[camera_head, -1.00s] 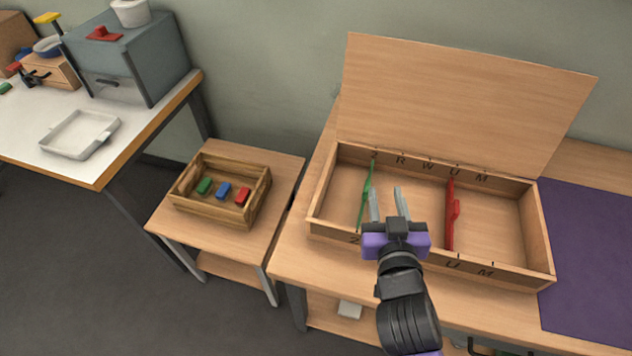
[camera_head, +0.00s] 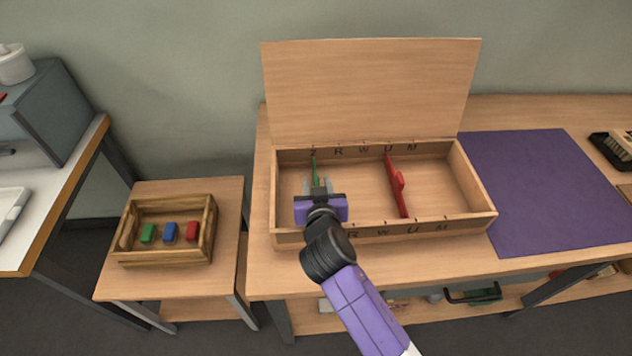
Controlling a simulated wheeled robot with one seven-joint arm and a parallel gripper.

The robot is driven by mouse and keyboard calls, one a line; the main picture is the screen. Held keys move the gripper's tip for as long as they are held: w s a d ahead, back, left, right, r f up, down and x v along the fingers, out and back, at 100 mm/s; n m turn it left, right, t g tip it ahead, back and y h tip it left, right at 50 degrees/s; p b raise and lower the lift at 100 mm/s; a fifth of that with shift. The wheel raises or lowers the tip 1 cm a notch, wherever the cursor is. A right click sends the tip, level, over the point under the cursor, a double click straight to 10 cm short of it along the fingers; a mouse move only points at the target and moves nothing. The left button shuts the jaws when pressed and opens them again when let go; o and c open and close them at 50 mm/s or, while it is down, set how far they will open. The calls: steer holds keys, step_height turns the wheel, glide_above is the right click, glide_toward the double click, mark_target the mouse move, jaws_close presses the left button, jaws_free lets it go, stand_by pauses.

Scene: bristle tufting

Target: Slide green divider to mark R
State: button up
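The green divider (camera_head: 315,166) stands upright across the open wooden box (camera_head: 484,222), at the leftmost mark of its back rim. Mark R (camera_head: 338,151) is the letter just to its right on that rim; a matching R is on the front wall. My gripper (camera_head: 318,184) is low over the box's left part. Its fingers are apart, one on each side of the green divider, with a little green showing between them. Contact cannot be made out. The divider's near part is hidden by my gripper. A red divider (camera_head: 396,185) stands near the middle, slightly slanted.
The box's lid (camera_head: 370,90) stands open at the back. The floor between the green and red dividers is clear. A small wooden crate (camera_head: 212,225) with coloured blocks sits on the left stand. A purple mat (camera_head: 545,190) lies right of the box.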

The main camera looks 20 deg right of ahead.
steer(key=shift+w+d+f, duration=0.15)
steer(key=shift+w+f, duration=0.05)
steer(key=shift+w, duration=0.25)
steer(key=shift+c, duration=0.2)
jaws_close()
stand_by(0.9)
steer(key=shift+d, duration=0.1)
